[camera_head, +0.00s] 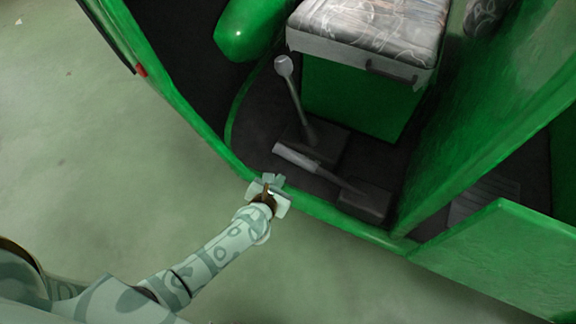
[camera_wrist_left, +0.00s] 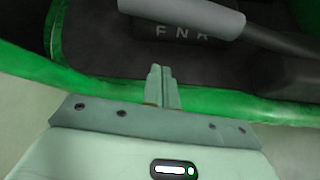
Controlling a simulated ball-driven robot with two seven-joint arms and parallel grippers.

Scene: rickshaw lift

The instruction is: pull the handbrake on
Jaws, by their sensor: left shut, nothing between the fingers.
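The handbrake (camera_head: 318,170) is a lever with a light grey grip and a dark grey arm, low on the rickshaw's dark floor. It slants from its base (camera_head: 365,201) up and left to the grip. In the left wrist view the grip (camera_wrist_left: 185,14) crosses the top of the picture. My left gripper (camera_head: 273,181) is shut and empty at the green sill, just left of and below the grip, apart from it. Its closed fingers (camera_wrist_left: 161,86) point toward the grip in the left wrist view. My right gripper is not in view.
A gear lever (camera_head: 290,92) with a round knob stands behind the handbrake, its base marked F N R (camera_wrist_left: 180,33). The patterned seat (camera_head: 375,28) is at the back. The green sill (camera_head: 215,142) and open green door panel (camera_head: 500,258) border the cab. The floor outside is clear.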

